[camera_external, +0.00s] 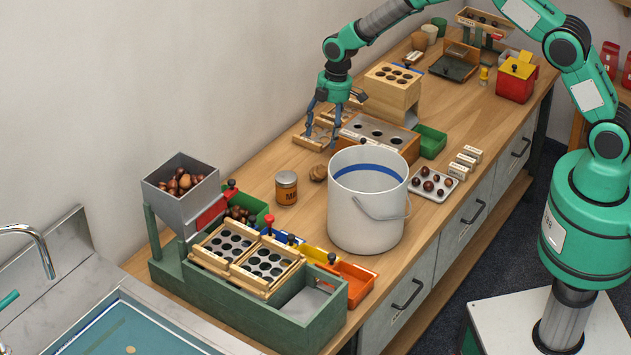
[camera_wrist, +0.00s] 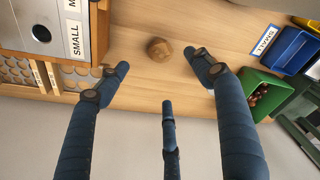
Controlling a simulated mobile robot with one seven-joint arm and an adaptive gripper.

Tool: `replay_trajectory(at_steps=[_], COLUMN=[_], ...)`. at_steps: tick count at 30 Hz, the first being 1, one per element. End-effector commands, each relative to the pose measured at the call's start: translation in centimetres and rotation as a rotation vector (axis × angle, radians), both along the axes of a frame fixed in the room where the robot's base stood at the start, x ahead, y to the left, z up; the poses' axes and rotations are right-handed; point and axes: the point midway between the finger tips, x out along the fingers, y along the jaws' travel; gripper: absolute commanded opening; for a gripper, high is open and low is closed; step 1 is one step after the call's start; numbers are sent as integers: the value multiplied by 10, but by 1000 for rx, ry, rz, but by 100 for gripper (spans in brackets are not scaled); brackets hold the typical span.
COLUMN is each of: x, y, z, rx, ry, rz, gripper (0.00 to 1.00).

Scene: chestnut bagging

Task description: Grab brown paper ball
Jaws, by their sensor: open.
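In the wrist view the brown paper ball (camera_wrist: 159,49) shows whole on bare wood, beyond my fingertips and roughly midway between the two outer ones. My gripper (camera_external: 330,119) hangs above the worktop, up and to the right of the ball in the external view. In the wrist view its blue fingers (camera_wrist: 160,85) are spread wide, with nothing between them and apart from the ball.
A white bucket (camera_external: 352,222) stands close to the ball's right. A green bin (camera_wrist: 258,97) with chestnuts sits at the right there. Bare wood surrounds the ball.

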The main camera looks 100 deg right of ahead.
Motion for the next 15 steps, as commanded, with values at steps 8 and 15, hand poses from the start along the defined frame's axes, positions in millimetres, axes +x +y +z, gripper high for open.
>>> replay_trajectory(at_steps=[8,15], x=[3,9], y=[2,3], z=[-28,-64], rx=[1,1], ry=[2,2], rz=[0,0], gripper=[66,66])
